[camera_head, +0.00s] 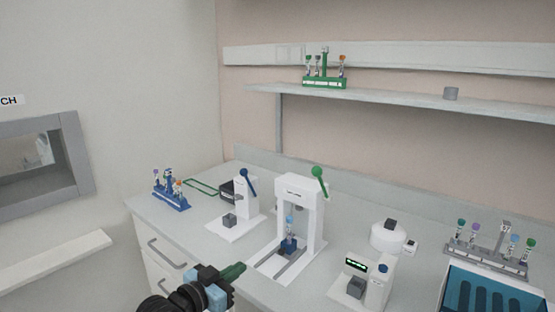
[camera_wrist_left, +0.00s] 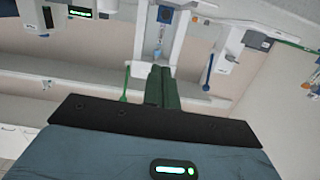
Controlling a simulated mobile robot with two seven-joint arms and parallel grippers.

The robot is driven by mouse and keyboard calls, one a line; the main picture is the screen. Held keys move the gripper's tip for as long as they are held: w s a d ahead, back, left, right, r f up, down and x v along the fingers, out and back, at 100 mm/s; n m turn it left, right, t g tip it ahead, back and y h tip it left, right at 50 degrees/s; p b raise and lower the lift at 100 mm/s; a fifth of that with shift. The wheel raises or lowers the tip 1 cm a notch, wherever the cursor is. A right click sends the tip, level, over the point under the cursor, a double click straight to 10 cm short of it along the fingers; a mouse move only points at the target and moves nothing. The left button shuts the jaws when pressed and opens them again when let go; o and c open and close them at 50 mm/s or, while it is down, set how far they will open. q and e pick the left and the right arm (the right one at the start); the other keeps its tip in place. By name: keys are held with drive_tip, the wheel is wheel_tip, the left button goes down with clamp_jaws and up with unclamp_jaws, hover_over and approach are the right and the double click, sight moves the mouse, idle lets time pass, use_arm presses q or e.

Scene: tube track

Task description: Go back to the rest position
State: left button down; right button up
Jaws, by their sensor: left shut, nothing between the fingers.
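My left gripper (camera_head: 233,271) reaches in from the bottom of the head view, with its green fingers together and empty. In the left wrist view the closed fingers (camera_wrist_left: 161,72) point toward a white frame-shaped device (camera_wrist_left: 176,8). The gripper is at the front left of that device in the head view, apart from it. The white device (camera_head: 301,188) has a green-knobbed lever, and a blue-capped tube (camera_head: 289,224) stands inside it. My right gripper is not in view.
The bench holds a blue tube rack (camera_head: 171,198), a small device with a blue lever (camera_head: 245,206), a device with a lit display (camera_head: 357,266), a round white device (camera_head: 387,238) and a grey tube rack (camera_head: 489,259). A green rack (camera_head: 325,83) stands on the shelf (camera_head: 400,95).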

use_arm(q)
drive_tip(key=s+a+f+n+g+y, duration=0.15)
drive_tip(key=s+f+n+y, duration=0.25)
drive_tip(key=s+f, duration=1.4)
drive_tip(key=s+a+f+g+y, duration=0.1)
drive_tip(key=s+a+f, duration=0.1)
drive_tip(key=s, duration=0.6)
drive_tip(key=s+a+f+n+g+y, duration=0.1)
drive_tip(key=s+a+f, duration=0.2)
drive_tip(key=s+f, duration=0.2)
drive_tip(key=s+a+f+g+y+p, duration=0.1)
drive_tip(key=s+a+f+y, duration=0.1)
drive_tip(key=s, duration=0.9)
wheel_tip(320, 180, down, 2)
drive_tip(key=shift+a+f+n, duration=0.25)
drive_tip(key=shift+a+n, duration=0.15)
drive_tip(key=shift+a, duration=0.35)
drive_tip(key=shift+s, duration=0.1)
